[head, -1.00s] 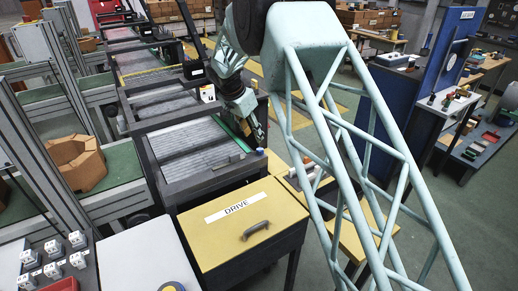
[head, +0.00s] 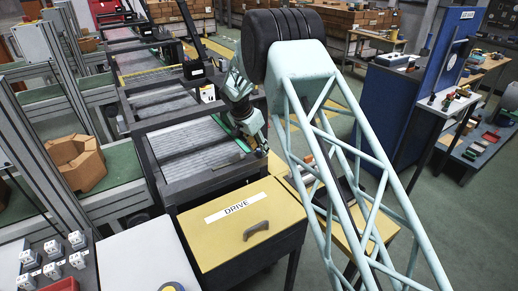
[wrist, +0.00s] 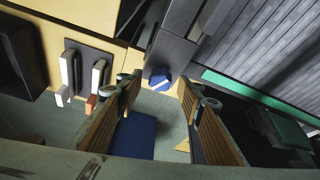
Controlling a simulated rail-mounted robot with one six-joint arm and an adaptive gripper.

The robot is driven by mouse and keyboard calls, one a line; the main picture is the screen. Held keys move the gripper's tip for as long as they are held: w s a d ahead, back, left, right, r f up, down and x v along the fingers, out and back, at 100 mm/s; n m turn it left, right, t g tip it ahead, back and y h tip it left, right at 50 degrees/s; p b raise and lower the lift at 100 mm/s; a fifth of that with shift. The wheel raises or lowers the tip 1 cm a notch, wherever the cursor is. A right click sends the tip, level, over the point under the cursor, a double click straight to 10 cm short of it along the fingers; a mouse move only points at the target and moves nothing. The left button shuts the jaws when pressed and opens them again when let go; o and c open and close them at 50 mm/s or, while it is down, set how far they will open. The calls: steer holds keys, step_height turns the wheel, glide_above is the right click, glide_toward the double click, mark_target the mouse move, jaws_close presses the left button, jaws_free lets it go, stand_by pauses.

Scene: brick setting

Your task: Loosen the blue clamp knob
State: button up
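The blue clamp knob (wrist: 160,78) shows in the wrist view as a small blue faceted cap at the end of a dark grey bar beside the conveyor. My gripper (wrist: 162,93) is open, with one wood-toned finger left of the knob and one right of it in the picture. The fingers look empty; I cannot tell whether either touches the knob. In the head view my gripper (head: 262,148) is at the conveyor's near right corner, just beyond the yellow DRIVE cover (head: 244,222), and it hides the knob there.
The ribbed conveyor bed (wrist: 265,45) with a green edge strip (wrist: 245,92) lies right of the knob in the wrist view. White and orange parts (wrist: 98,75) stand on a dark plate at left.

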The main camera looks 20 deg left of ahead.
steer(key=shift+c, duration=0.4)
steer(key=c, duration=0.8)
steer(key=shift+o, duration=0.2)
